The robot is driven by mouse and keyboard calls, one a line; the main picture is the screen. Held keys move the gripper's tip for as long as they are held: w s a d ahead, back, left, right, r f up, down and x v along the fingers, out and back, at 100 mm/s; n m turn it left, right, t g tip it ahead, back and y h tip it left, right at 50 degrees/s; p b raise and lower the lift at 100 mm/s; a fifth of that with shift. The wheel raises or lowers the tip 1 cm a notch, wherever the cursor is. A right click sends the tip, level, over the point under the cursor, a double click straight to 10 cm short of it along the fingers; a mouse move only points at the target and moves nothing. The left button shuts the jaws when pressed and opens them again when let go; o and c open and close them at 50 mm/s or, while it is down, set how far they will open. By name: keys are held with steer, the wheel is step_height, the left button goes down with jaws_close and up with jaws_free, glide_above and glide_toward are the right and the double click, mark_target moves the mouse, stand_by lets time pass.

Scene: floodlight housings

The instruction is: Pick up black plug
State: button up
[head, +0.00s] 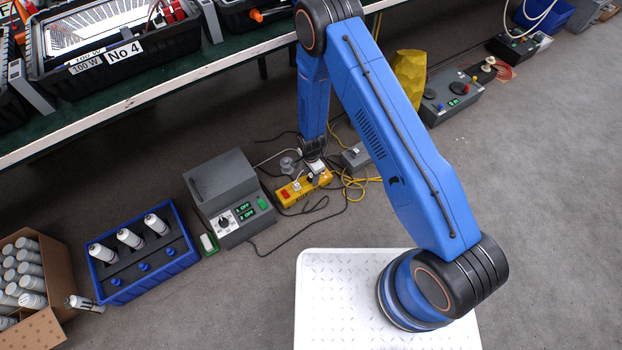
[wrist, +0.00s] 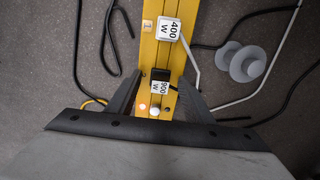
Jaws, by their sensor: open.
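In the wrist view a black plug (wrist: 161,74) with a white "900 W" label sits on the yellow power strip (wrist: 148,55). A white plug (wrist: 168,30) marked "400 W" sits farther along the same strip, beside a small orange "1" tag. My gripper (wrist: 159,82) is open, with one finger on each side of the black plug. In the head view my gripper (head: 314,162) is low over the yellow strip (head: 290,194) on the floor and partly hides the plugs.
Black and yellow cables lie around the strip. A grey rounded piece (wrist: 243,63) lies to its right in the wrist view. In the head view a grey control box (head: 225,185) stands left of the strip, and a blue crate (head: 143,252) with spray cans is farther left.

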steer(key=c, duration=1.1)
steer(key=shift+r, duration=0.1)
